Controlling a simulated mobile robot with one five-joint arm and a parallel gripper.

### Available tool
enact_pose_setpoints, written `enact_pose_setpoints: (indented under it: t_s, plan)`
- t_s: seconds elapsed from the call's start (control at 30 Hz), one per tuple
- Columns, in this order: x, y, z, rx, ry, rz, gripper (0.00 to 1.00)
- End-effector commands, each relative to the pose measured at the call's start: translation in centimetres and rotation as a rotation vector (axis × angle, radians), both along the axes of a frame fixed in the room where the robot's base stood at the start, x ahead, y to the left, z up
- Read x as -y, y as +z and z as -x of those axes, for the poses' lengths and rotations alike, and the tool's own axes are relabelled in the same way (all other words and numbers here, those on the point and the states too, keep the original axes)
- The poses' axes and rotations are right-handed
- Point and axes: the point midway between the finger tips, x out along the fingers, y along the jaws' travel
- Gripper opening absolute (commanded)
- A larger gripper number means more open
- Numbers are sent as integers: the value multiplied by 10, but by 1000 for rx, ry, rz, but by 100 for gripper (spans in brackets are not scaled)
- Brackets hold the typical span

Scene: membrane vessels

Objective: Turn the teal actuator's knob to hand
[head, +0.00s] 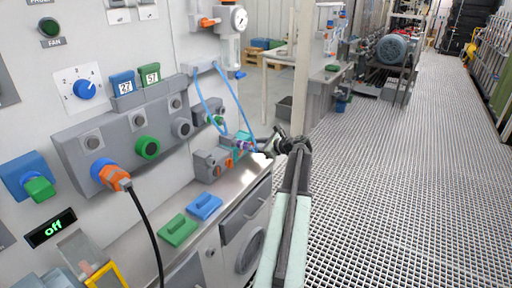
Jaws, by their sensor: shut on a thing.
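The teal actuator (239,139) is small in the head view, at the right end of the grey valve row above the metal counter. Small purple and blue parts show at its right side, where my gripper (259,148) meets it. My gripper reaches in from the right and is shut at the actuator's knob. The knob itself is mostly hidden by the jaws and too small to read, so I cannot tell which position it points to.
Blue hoses (207,100) loop down just left of the actuator. A green block (177,230) and a blue block (204,207) lie on the counter (236,186). The grating floor (400,190) at right is clear.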

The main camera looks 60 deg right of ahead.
Motion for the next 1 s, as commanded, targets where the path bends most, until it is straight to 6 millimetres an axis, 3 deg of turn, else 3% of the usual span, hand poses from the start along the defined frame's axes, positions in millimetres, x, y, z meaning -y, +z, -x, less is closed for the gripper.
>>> enact_pose_setpoints:
  t_s: [0.5,1.0]
  plan:
    - [-9,-9,1,-7,3,458,0]
    - [-11,-9,0,-10,5,671,0]
